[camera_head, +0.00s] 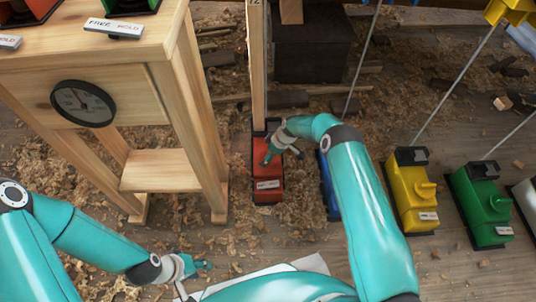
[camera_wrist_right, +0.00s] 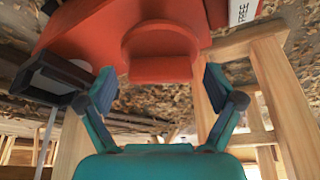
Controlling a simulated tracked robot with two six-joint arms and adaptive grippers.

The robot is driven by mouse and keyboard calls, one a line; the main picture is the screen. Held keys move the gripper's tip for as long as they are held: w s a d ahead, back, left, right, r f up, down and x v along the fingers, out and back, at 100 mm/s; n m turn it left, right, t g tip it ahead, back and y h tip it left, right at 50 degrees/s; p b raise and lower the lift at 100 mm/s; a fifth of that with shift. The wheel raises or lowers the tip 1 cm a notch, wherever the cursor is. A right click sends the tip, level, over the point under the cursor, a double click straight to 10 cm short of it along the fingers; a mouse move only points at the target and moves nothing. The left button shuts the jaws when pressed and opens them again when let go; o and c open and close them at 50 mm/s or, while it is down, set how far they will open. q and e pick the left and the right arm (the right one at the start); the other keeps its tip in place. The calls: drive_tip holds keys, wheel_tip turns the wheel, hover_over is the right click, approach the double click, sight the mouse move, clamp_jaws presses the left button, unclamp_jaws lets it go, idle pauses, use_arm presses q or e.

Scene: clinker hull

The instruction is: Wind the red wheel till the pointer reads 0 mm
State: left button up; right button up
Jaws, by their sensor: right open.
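The red unit (camera_head: 268,184) stands on the floor at the foot of a tall wooden post, with a pale label on its front. In the right wrist view its red body (camera_wrist_right: 85,35) fills the upper part, and a rounded red knob, seemingly the red wheel (camera_wrist_right: 160,52), sticks out toward me. My right gripper (camera_head: 272,155) is at this unit; its fingers (camera_wrist_right: 160,88) are open on either side of the knob, with no clear grip. My left gripper (camera_head: 200,266) hangs low at the left, apart from the unit; its opening is unclear. No pointer reading is legible.
A wooden stand (camera_head: 155,170) with a round dial (camera_head: 83,103) is at the left. The wooden post (camera_head: 258,70) rises behind the red unit. Blue, yellow (camera_head: 408,195) and green (camera_head: 482,210) units with thin rods stand to the right. Wood shavings cover the floor.

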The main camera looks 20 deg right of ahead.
drive_tip(key=c, duration=1)
drive_tip(key=shift+c, duration=0.7)
drive_tip(key=shift+m, duration=0.3)
drive_tip(key=shift+a+r+m+t+h+p, duration=0.15)
drive_tip(key=shift+m+t+h+p, duration=0.25)
drive_tip(key=shift+m+p, duration=0.65)
drive_tip(key=m+h+p, duration=0.1)
drive_tip(key=m+p, duration=0.2)
drive_tip(key=p, duration=0.1)
drive_tip(key=m+h+p, duration=0.1)
drive_tip(key=m+p, duration=0.2)
drive_tip(key=p, duration=0.1)
drive_tip(key=shift+s+r+t+p, duration=0.1)
drive_tip(key=shift+t+p, duration=0.25)
drive_tip(key=shift+t, duration=0.05)
drive_tip(key=shift+f+m+h+p, duration=0.2)
drive_tip(key=shift+m+h+p, duration=0.4)
drive_tip(key=shift+m+p, duration=0.55)
